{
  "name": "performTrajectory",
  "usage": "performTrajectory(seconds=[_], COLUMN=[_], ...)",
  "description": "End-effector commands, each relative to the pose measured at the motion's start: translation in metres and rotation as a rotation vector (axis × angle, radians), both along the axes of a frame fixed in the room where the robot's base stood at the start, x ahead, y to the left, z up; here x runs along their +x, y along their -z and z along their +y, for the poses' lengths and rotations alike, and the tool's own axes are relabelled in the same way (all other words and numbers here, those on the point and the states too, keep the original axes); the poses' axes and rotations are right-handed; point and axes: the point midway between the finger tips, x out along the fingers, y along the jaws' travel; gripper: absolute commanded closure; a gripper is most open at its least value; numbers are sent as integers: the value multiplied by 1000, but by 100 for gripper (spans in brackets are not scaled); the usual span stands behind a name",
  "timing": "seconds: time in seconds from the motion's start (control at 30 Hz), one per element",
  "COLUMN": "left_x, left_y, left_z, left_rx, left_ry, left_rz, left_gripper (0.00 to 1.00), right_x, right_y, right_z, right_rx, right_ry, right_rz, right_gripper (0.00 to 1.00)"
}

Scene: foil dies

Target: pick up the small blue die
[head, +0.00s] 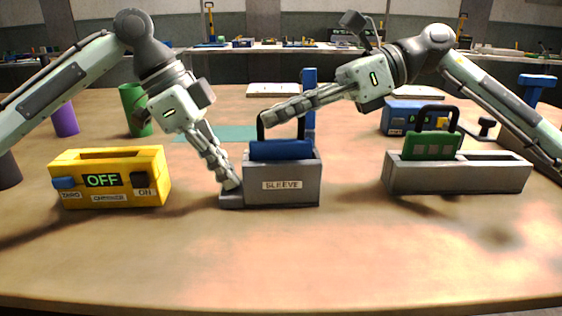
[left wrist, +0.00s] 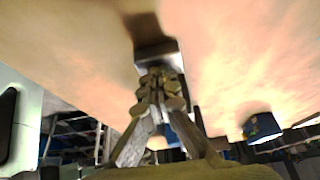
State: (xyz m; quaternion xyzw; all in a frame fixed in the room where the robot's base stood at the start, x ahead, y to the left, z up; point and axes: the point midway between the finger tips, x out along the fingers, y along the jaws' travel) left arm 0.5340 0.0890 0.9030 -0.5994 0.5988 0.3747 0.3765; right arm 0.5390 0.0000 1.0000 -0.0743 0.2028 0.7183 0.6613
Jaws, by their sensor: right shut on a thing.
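The small blue die (head: 281,149) is a blue block with a black loop handle, sitting upright in the top of the grey holder labelled SLEEVE (head: 290,185). My right gripper (head: 268,118) reaches in from the right and is shut on the die's handle, covering part of it. My left gripper (head: 232,185) points down, its fingertips together on the low grey foot (head: 231,201) at the sleeve's left side. In the left wrist view my left fingers (left wrist: 160,78) converge at the grey sleeve part (left wrist: 157,50).
A yellow box (head: 110,180) showing OFF stands at left. A green die (head: 431,146) with a black handle sits in a long grey holder (head: 460,178) at right. A blue box (head: 402,115), green cylinder (head: 132,105) and purple cylinder (head: 66,119) stand behind. The front table is clear.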

Motion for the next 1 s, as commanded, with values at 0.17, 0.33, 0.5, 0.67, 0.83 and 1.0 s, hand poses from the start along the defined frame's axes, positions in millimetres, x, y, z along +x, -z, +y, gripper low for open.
performTrajectory(seconds=[0.17, 0.33, 0.5, 0.67, 0.83, 1.0], left_x=[-1, -1, -1, -1, -1, -1], left_y=[6, 6, 6, 6, 6, 6], left_z=[1, 1, 1, 1, 1, 1], left_rx=[10, 10, 10, 10, 10, 10], left_ry=[1, 0, 0, 0, 0, 0], left_rz=[11, 10, 10, 10, 10, 10], left_gripper=[100, 100, 100, 100, 100, 100], right_x=[0, 0, 0, 0, 0, -1], right_y=[-1, -16, -50, -79, -97, -101], right_z=[0, 0, 0, 0, 0, 0], right_rx=[3, 4, 5, 4, 4, 2], right_ry=[0, 1, 1, 0, 0, -1], right_rz=[-1, -4, -5, -5, -2, 0], right_gripper=[100, 100, 100, 100, 100, 100])
